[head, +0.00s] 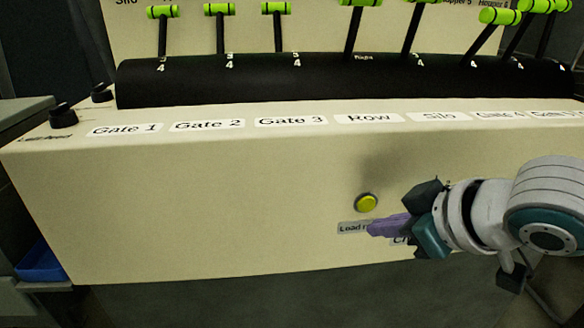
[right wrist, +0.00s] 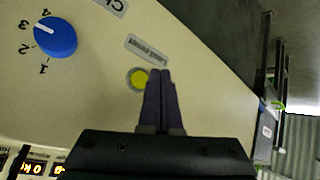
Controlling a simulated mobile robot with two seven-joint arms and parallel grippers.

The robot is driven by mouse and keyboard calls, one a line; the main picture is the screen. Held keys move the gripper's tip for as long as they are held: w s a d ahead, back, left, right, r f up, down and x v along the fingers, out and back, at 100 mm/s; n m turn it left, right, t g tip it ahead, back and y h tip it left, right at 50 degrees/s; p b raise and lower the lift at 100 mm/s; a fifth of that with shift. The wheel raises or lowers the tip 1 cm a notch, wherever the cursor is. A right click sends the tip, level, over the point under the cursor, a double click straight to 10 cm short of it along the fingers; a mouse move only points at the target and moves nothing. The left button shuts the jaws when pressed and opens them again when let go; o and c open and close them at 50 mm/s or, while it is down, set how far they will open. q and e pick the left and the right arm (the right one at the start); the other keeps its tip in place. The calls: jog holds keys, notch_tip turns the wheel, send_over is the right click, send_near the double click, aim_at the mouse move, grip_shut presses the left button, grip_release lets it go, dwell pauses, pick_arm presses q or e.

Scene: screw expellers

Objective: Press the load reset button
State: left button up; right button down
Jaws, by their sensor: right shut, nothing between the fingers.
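The load reset button (head: 366,203) is a round yellow button on the front face of the cream control panel. A label starting "Load r" (head: 352,228) sits just below it, partly covered by my right gripper. My right gripper (head: 372,229) is shut and empty, its purple fingertips just below the button in the head view. In the right wrist view the button (right wrist: 138,79) lies just left of the shut fingers (right wrist: 160,73), whose tips point toward the label (right wrist: 147,49). I cannot tell whether the fingertips touch the panel. My left gripper is out of view.
Several green-topped levers (head: 220,28) stand along the panel's top above labels such as Gate 1 and Row. A blue knob (right wrist: 56,37) with numbers is on the panel in the wrist view. A blue bin (head: 41,264) is at lower left. The panel front left of the button is clear.

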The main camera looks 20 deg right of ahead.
jog(key=shift+s+a+p, duration=0.15)
jog(key=shift+s+p, duration=0.2)
jog(key=shift+s, duration=0.3)
jog(key=shift+s+a+p, duration=0.15)
jog(key=shift+s+p, duration=0.2)
jog(key=shift+s, duration=0.3)
jog(key=shift+r, duration=0.1)
